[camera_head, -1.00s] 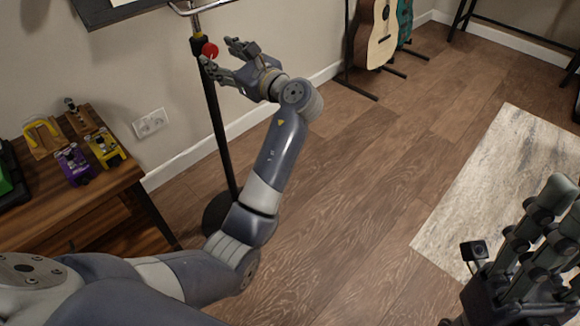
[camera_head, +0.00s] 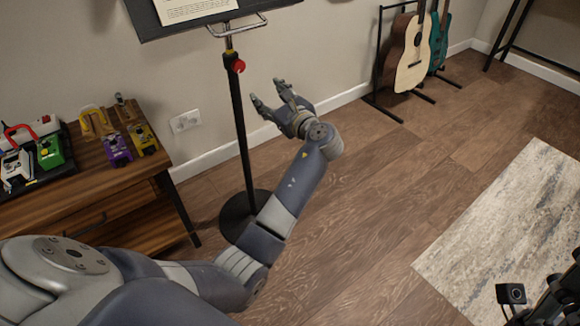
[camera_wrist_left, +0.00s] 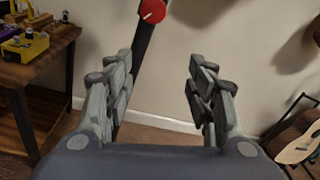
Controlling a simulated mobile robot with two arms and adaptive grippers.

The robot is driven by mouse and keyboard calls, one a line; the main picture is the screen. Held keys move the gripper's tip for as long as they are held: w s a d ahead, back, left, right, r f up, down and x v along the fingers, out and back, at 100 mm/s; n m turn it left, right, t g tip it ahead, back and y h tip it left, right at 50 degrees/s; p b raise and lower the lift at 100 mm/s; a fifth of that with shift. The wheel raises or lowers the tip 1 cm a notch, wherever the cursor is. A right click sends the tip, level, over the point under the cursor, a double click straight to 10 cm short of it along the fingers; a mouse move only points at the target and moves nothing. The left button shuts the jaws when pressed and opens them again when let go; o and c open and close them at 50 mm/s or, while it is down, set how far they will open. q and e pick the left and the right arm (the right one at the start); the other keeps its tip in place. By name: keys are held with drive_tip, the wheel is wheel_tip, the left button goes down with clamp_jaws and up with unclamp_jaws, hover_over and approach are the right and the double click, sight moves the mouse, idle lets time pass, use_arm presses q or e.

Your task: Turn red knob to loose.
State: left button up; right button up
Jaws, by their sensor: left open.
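The red knob (camera_head: 239,66) sits on the upper black pole of the music stand (camera_head: 239,120), just below its brass-coloured collar. In the left wrist view the red knob (camera_wrist_left: 152,10) shows at the top edge, beyond the fingers and between them. My left gripper (camera_head: 268,93) is open and empty, to the right of the pole and lower than the knob, apart from both. In the left wrist view its two fingers (camera_wrist_left: 158,80) stand wide apart. Part of my right arm shows at the lower right corner, but its fingers cannot be made out.
A wooden table (camera_head: 85,189) with several colourful pedals stands to the left of the stand. The stand's round base (camera_head: 235,218) rests on the floor. Guitars (camera_head: 408,58) stand by the wall at the right. A pale rug (camera_head: 510,220) lies on the right; the floor between is clear.

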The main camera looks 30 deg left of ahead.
use_arm(q)
drive_tip(key=s+d+f+h+p, duration=0.1)
drive_tip(key=d+f+h+p, duration=0.2)
drive_tip(key=f, duration=0.7)
drive_tip(key=s+d+f+h+p, duration=0.1)
drive_tip(key=d+f+h+p, duration=0.3)
drive_tip(key=f, duration=0.7)
drive_tip(key=shift+s+n+t, duration=0.25)
drive_tip(key=shift+n+t, duration=0.05)
drive_tip(key=shift+n, duration=0.1)
drive_tip(key=shift+f, duration=0.1)
